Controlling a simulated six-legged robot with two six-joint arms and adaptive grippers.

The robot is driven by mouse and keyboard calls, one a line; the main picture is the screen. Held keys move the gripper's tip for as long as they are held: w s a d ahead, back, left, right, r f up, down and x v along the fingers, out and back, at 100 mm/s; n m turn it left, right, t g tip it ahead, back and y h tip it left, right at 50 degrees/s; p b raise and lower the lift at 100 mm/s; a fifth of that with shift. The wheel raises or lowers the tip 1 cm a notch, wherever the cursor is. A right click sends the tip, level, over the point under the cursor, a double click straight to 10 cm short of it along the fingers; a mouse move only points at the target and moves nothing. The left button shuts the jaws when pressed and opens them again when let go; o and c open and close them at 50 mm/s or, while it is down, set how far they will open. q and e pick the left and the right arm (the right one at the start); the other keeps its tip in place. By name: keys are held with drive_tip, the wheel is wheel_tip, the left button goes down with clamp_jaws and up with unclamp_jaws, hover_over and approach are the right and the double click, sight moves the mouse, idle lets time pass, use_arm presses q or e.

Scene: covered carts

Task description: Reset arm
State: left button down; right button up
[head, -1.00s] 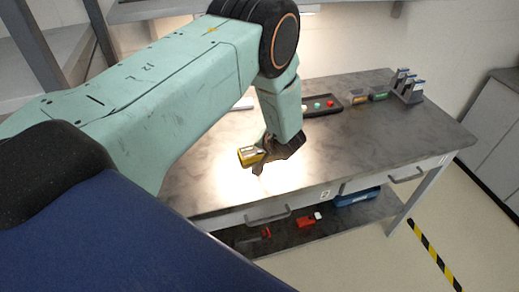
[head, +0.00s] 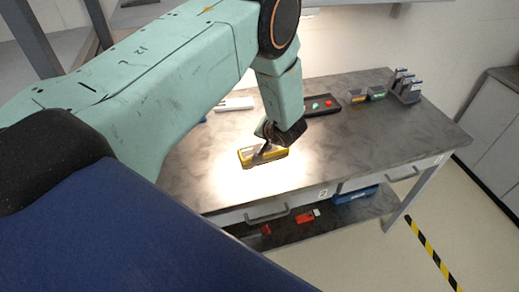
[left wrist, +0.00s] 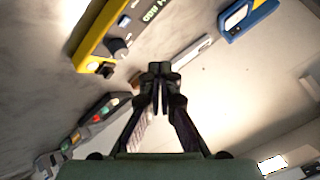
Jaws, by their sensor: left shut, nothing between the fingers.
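My left gripper (head: 268,134) is over the workbench, partly in front of a yellow device (head: 246,157). In the left wrist view my left gripper (left wrist: 160,78) has its fingers together with nothing between them. The yellow device (left wrist: 88,42) lies on the bench to the upper left there, with a dark face and a knob, apart from the fingertips. My right gripper is in neither view.
The grey workbench (head: 390,135) holds a dark tray (head: 338,106) with coloured buttons, small bins (head: 376,93), a rack (head: 408,87) and a white item (head: 236,103). A blue device (left wrist: 246,18) shows in the wrist view. The bench's front right is clear.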

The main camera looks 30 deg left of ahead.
use_arm(q)
drive_tip(key=shift+f, duration=0.15)
idle(0.4)
drive_tip(key=shift+f+b, duration=0.65)
drive_tip(key=shift+f, duration=0.2)
wheel_tip(320, 180, up, 6)
drive_tip(key=shift+s+f+p, duration=0.15)
drive_tip(key=shift+f+p, duration=0.1)
drive_tip(key=shift+p, duration=0.3)
drive_tip(key=shift+f, duration=0.1)
